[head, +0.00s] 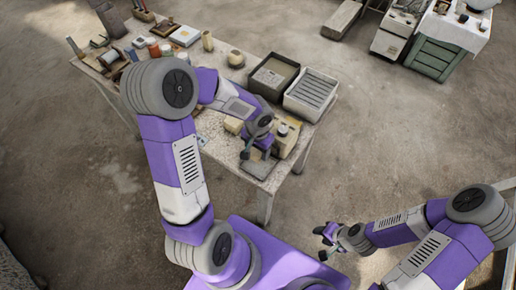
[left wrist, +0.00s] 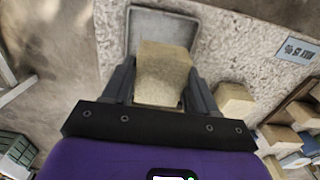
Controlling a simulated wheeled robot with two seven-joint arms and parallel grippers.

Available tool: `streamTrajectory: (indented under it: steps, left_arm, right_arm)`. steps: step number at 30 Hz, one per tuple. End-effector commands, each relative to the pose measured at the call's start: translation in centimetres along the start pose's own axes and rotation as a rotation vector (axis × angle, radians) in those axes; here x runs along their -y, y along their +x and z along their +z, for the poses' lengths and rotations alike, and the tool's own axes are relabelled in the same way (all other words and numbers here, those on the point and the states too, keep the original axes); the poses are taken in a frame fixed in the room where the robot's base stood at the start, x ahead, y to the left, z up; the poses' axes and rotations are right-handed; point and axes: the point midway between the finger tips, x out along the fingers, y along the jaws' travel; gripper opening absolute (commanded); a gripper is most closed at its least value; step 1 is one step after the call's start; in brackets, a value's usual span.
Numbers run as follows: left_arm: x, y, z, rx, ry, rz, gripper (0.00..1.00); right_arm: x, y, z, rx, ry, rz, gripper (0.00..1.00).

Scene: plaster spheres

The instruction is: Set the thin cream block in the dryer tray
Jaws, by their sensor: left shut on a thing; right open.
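My left gripper (head: 246,150) is over the front part of the table. In the left wrist view its two fingers (left wrist: 160,88) are shut on a cream block (left wrist: 162,62). A shallow grey tray (left wrist: 133,35) with a raised rim lies beyond and below the block, which covers part of it. I cannot tell whether block and tray touch. The tray also shows in the head view (head: 260,168), partly behind my gripper; the held block is hard to make out there. My right gripper (head: 325,243) is open and empty, off the table's front right.
A loose cream block (left wrist: 234,99) lies right of the fingers, with several more blocks (left wrist: 280,136) beyond it. A dark bin (head: 272,76) and a white slatted tray (head: 312,92) stand at the table's right. Jars and tools crowd the far left.

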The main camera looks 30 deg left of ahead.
Motion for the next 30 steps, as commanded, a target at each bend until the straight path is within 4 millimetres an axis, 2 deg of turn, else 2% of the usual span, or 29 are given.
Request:
streamTrajectory:
  steps: [15,30]
  left_arm:
    - [0.0,5.1,0.0,0.001,0.001,0.001,0.18]
    - [0.0,5.4,0.0,0.000,0.001,0.001,0.18]
  right_arm:
    - [-1.7,4.7,-0.2,0.000,0.000,0.000,0.43]
    - [-1.8,4.9,-0.2,0.000,0.000,0.000,0.43]
